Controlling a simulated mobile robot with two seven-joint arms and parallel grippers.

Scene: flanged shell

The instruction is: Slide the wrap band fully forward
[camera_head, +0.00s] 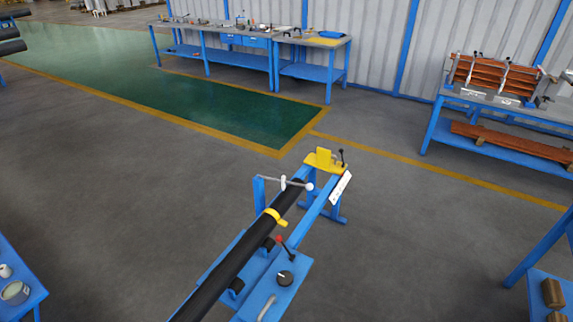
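A yellow band (274,215) sits around a long black tube (235,262), near the tube's far end, with a small yellow tab sticking out to its right. I take it as the wrap band. The tube lies on a blue stand (262,293) and runs from the bottom edge up toward the middle. A grey crossbar with a white ball (309,187) on its end passes over the tube's far end. Neither of my grippers is in view.
The stand carries a red-tipped lever (279,239), a black knob (285,278) and a yellow end plate (324,158). Blue workbenches (253,38) stand at the back. A rack bench (495,100) stands at right. The grey floor around the stand is clear.

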